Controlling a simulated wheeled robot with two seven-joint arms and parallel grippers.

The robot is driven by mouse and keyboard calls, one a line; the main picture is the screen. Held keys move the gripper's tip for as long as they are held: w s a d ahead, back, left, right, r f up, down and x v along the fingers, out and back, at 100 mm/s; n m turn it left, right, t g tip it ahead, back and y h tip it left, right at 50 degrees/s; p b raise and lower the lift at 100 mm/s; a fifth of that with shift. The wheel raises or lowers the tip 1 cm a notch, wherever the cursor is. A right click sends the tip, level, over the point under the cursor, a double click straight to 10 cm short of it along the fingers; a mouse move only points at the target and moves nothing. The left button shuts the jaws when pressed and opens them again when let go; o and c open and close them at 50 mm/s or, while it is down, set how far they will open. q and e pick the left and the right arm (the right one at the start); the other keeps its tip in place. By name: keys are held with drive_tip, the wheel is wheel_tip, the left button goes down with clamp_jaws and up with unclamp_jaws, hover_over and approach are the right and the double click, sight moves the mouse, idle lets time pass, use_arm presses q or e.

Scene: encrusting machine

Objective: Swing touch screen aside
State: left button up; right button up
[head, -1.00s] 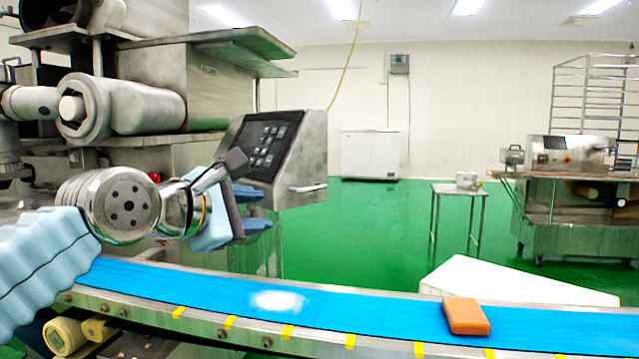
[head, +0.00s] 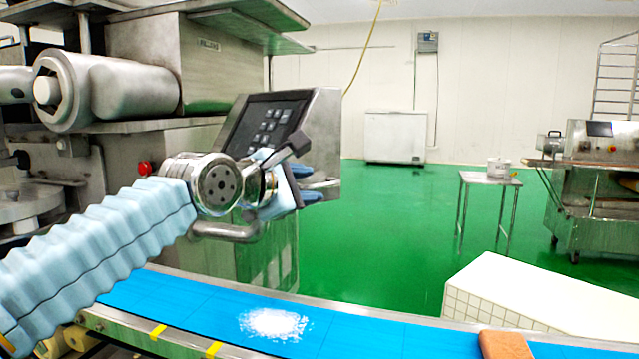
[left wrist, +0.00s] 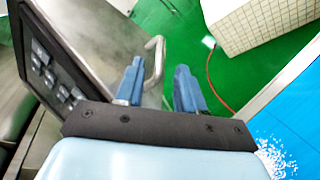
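The touch screen (head: 268,125) is a dark panel with grey keys in a steel housing, on the side of the machine. It stands tilted behind my left wrist in the head view. Its dark face (left wrist: 52,65) is at the left in the left wrist view. My left gripper (head: 330,184) has blue fingers and is at the housing's lower right. In the left wrist view the fingers (left wrist: 159,66) are apart, with nothing clearly held. A bent metal handle (left wrist: 155,50) shows between and beyond them; I cannot tell whether they touch it. My right gripper is not in view.
A blue conveyor belt (head: 180,302) with white powder (head: 274,324) and an orange block (head: 505,345) runs below my left arm. A red button (head: 144,168) is on the machine. A white tiled block (head: 530,295) lies beyond the belt.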

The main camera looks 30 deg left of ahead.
sight(319, 186)
use_arm(q)
drive_tip(key=shift+x, duration=2.35)
drive_tip(key=shift+c, duration=0.5)
clamp_jaws()
